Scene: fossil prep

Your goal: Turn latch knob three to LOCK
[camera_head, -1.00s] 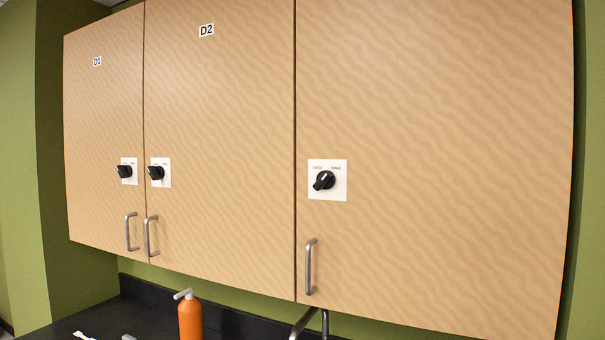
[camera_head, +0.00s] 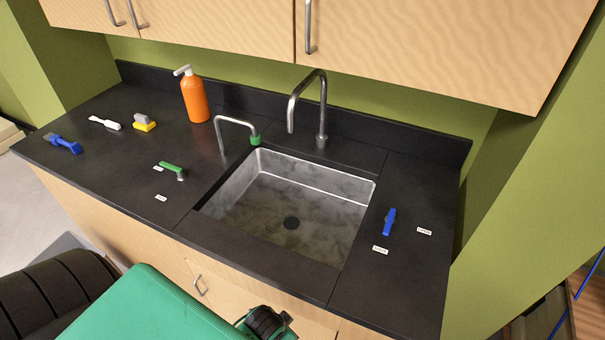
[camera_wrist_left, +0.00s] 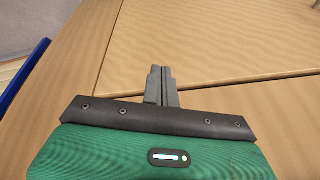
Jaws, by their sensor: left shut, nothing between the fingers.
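Only the lower edges of the upper cabinet doors (camera_head: 420,45) show, with the right door's metal handle (camera_head: 308,27). My left gripper (camera_wrist_left: 160,72) is shut and empty in the left wrist view, with wood-grain panels and the seams between them behind its fingers. No knob shows there. My right gripper is not in view.
A dark counter (camera_head: 110,165) holds a metal sink (camera_head: 235,195) with a tall faucet (camera_head: 322,110).

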